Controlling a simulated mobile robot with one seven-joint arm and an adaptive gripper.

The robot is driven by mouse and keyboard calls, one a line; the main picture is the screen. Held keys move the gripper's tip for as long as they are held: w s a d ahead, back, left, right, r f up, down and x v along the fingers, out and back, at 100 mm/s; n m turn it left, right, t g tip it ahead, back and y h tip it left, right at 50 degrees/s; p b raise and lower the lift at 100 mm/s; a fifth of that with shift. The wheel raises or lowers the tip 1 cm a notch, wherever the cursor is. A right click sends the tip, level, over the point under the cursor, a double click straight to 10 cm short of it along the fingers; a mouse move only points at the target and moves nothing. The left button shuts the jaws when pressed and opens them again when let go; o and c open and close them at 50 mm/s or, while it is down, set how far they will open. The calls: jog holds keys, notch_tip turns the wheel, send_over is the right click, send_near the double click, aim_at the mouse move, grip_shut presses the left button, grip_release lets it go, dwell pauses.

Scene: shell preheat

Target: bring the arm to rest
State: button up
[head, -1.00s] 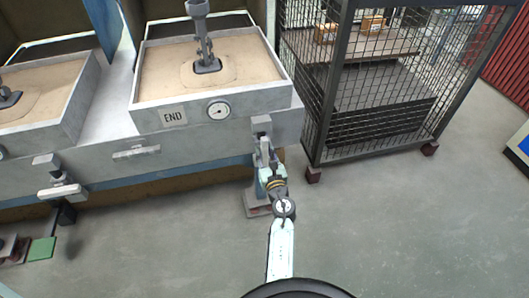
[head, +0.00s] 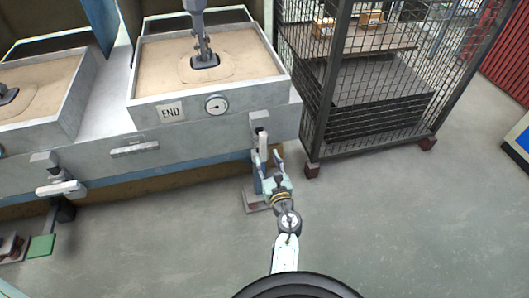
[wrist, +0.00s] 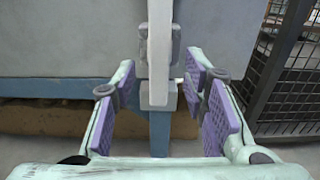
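My gripper (head: 268,158) is at the front right of the long grey bench, below the END label. It is open, with its purple-padded fingers (wrist: 160,122) spread wide in the wrist view. A pale upright lever handle (head: 262,142) hangs from a grey bracket (head: 260,120) on the bench front. In the wrist view the handle (wrist: 160,50) stands ahead in the gap between the fingers, with clear space on both sides. Nothing is held.
A dark wire-mesh cage (head: 370,95) stands close on the right. Sand-filled boxes (head: 165,72) sit on the bench, and a second handle (head: 62,188) lies level at the left. The grey floor (head: 400,235) in front is clear.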

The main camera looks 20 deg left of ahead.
jog(key=shift+s+d, duration=0.3)
jog(key=shift+s, duration=0.2)
